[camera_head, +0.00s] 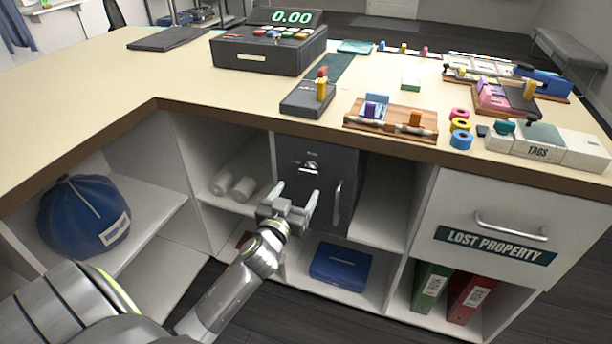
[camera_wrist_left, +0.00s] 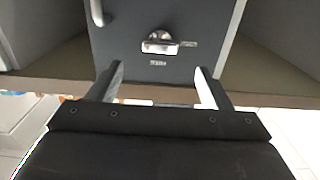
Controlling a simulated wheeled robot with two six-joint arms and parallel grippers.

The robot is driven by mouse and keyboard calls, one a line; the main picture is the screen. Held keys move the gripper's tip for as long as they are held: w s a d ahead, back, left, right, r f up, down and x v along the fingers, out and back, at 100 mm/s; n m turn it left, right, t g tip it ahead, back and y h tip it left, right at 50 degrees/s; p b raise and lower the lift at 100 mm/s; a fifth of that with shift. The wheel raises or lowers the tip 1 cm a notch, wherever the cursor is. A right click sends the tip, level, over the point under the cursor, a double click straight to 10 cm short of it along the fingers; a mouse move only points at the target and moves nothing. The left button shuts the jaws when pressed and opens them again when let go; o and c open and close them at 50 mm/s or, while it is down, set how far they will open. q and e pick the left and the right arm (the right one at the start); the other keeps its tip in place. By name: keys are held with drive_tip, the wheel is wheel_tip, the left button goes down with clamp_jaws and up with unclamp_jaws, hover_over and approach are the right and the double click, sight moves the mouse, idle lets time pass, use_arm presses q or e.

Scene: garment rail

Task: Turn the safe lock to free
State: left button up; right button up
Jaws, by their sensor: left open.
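The safe is a dark grey box with a door (camera_head: 325,215) under the counter, in the middle compartment. Its lock (camera_head: 310,168) is a small silver knob high on the door, with a vertical handle (camera_head: 338,195) to its right. In the left wrist view the lock (camera_wrist_left: 160,43) lies ahead between the finger lines, with small labels that I cannot read. My left gripper (camera_head: 293,198) is open and empty in front of the door, below the lock and apart from it. In the left wrist view its fingers (camera_wrist_left: 158,75) stand either side of a gap. My right gripper is not in view.
The counter edge (camera_head: 300,127) overhangs the safe. An open shelf with white rolls (camera_head: 232,186) is to the left, and a blue box (camera_head: 341,266) sits below. A lost property drawer (camera_head: 500,225) is at right. A cash register (camera_head: 268,48) stands on the counter.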

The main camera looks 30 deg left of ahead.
sight(308, 173)
use_arm(q)
drive_tip(key=x, duration=0.7)
drive_tip(key=shift+w, duration=0.2)
drive_tip(key=c, duration=1)
